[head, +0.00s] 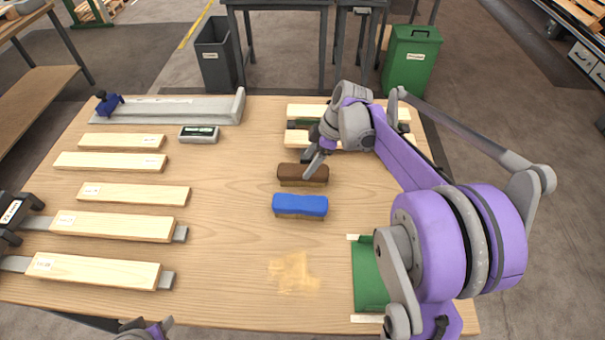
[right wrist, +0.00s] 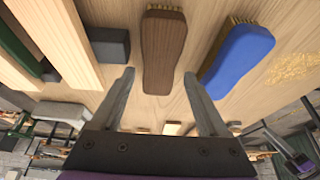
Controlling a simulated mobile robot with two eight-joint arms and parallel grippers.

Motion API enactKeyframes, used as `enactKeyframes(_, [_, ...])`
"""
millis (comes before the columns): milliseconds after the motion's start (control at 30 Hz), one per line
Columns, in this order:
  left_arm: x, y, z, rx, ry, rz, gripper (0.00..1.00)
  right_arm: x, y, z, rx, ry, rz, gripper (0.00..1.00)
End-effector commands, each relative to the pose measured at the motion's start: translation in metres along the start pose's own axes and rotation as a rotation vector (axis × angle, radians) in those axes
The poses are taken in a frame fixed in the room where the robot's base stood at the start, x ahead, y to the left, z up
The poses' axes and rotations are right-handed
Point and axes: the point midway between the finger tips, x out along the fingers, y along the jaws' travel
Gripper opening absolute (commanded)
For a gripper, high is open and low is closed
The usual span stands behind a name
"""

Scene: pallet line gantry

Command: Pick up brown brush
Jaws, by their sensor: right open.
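The brown brush (head: 290,176) lies on the wooden table just behind a blue brush (head: 300,205). My right gripper (head: 311,165) is over the brown brush, and its fingers cover part of it. In the right wrist view the brown brush (right wrist: 163,52) is upright in the picture, with bristles at its top end. The right gripper (right wrist: 158,73) is open there, with one fingertip on each side of the brush's near end.
The blue brush (right wrist: 237,58) is close to the right finger, and a dark grey block (right wrist: 108,46) is close to the left one. Several pale boards (head: 115,227) lie at the left. The table's middle is clear.

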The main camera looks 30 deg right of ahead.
Motion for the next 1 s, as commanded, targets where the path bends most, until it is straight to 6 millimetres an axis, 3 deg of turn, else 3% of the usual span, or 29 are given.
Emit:
enactKeyframes(400, [0.000, 0.000, 0.000, 0.000, 0.000, 0.000, 0.50, 0.049, -0.001, 0.005, 0.000, 0.000, 0.001, 0.78])
enactKeyframes(700, [0.000, 0.000, 0.000, 0.000, 0.000, 0.000, 0.50, 0.056, -0.001, 0.005, 0.000, -0.001, 0.001, 0.78])
enactKeyframes(767, [0.000, 0.000, 0.000, 0.000, 0.000, 0.000, 0.50, 0.055, -0.001, 0.005, 0.000, -0.001, 0.001, 0.70])
enactKeyframes(1000, [0.000, 0.000, 0.000, 0.000, 0.000, 0.000, 0.50, 0.055, -0.001, 0.005, 0.000, -0.001, 0.001, 0.27])
